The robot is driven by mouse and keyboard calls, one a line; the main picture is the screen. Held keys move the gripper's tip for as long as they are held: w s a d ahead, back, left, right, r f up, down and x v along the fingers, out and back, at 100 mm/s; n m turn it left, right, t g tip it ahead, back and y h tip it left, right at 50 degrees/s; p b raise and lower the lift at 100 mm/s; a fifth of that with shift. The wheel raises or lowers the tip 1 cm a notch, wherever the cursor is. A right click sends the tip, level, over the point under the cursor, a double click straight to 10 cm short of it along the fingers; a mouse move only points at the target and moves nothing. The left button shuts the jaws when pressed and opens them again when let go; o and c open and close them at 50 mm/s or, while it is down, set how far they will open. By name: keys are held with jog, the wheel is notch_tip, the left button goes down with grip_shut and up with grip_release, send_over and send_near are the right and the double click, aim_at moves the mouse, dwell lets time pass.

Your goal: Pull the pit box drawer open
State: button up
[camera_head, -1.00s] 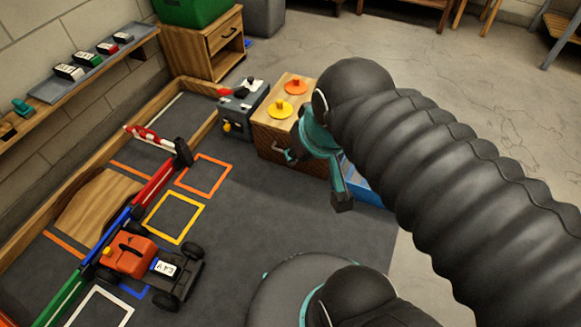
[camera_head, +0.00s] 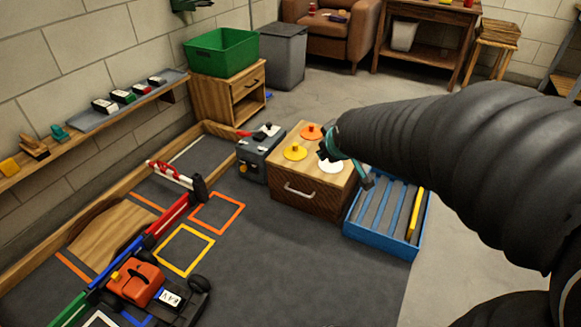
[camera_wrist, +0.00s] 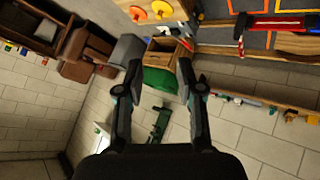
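The pit box (camera_head: 318,140) is a wooden box with orange, yellow and white knobbed discs on top. Its dark brown drawer front (camera_head: 312,204) carries a pale bar handle (camera_head: 298,191) and looks flush with the box. My gripper (camera_head: 345,164) is near the box's right top edge, close to the white disc and away from the handle. In the wrist view my gripper (camera_wrist: 159,64) has its two fingers apart with nothing between them. The box top (camera_wrist: 125,8) shows at the upper edge of that view; the handle is not visible there.
A grey toolbox (camera_head: 262,155) stands left of the pit box, and a blue slatted crate (camera_head: 378,243) stands right of it. An orange car (camera_head: 137,283) sits on the dark mat at lower left. The mat (camera_head: 275,255) before the drawer is clear.

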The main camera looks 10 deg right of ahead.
aim_at(298, 193)
jog(key=w+d+f+n+t+b, duration=0.1)
jog(key=w+f+n, duration=0.1)
jog(key=w+f, duration=0.4)
jog(key=w+f+n+t+b, duration=0.1)
jog(key=w+f+n+t, duration=0.2)
jog(key=w, duration=0.6)
jog(key=w+f+n+t+y+b, duration=0.1)
jog(key=w+f+n, duration=0.25)
jog(key=f, duration=0.55)
jog(key=w+f+n+t+y+b, duration=0.15)
jog(key=w+f, duration=0.25)
jog(key=f, duration=0.5)
jog(key=s+f+n+t+y+b, duration=0.1)
jog(key=s+f+n+t, duration=0.15)
jog(key=f, duration=0.75)
jog(key=s+f+n+t+b, duration=0.1)
jog(key=s+f+n, duration=0.25)
jog(key=f, duration=0.75)
jog(key=x, duration=0.4)
jog(key=b+x, duration=0.1)
jog(key=x, duration=0.8)
jog(key=shift+w+a+r, duration=0.15)
jog(key=shift+w+a, duration=0.15)
grip_shut()
